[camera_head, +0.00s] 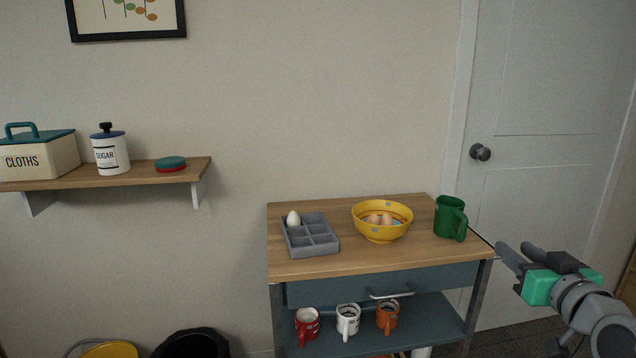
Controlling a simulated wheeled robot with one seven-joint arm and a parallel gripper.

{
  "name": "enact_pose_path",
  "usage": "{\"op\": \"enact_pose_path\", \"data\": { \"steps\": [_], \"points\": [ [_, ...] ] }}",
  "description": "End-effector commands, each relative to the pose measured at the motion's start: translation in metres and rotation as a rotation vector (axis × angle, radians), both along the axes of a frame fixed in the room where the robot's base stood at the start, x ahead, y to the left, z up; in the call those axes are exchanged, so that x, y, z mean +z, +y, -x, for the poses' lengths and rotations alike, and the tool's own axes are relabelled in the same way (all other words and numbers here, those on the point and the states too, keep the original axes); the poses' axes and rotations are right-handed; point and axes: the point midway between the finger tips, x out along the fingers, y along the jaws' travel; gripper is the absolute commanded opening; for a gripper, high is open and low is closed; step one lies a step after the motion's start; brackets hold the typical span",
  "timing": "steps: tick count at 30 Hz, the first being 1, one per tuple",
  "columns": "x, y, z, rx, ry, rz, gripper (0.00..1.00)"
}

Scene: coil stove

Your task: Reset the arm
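My gripper (508,254) is at the lower right, in front of the white door and to the right of the wooden-topped cart. Its two grey fingers point up and to the left, with a gap between them. Nothing shows between the fingers. The wrist has a green and black part, and my grey arm runs off the lower right corner.
The cart (340,262) bears a grey egg tray (318,250) with one white egg (293,219), a yellow bowl (382,232) of eggs and a green mug (447,218). Mugs stand on its lower shelf. A wall shelf (130,176) is at left. The door (560,130) is shut.

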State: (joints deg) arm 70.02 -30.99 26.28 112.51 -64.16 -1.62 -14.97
Motion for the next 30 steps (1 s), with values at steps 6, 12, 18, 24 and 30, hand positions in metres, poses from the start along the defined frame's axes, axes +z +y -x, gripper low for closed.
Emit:
{"op": "enact_pose_path", "data": {
  "steps": [6,12,18,24,30],
  "points": [
    [-0.003,0.039,-0.021,0.051,0.141,-0.031,0.37],
    [-0.017,0.096,-0.032,0.108,0.353,-0.064,0.37],
    [-0.025,0.180,-0.005,0.163,0.692,-0.080,0.37],
    [-0.026,0.242,0.076,0.142,1.065,-0.047,0.37],
    [-0.033,0.252,0.112,0.105,1.186,-0.031,0.37]
  ]
}}
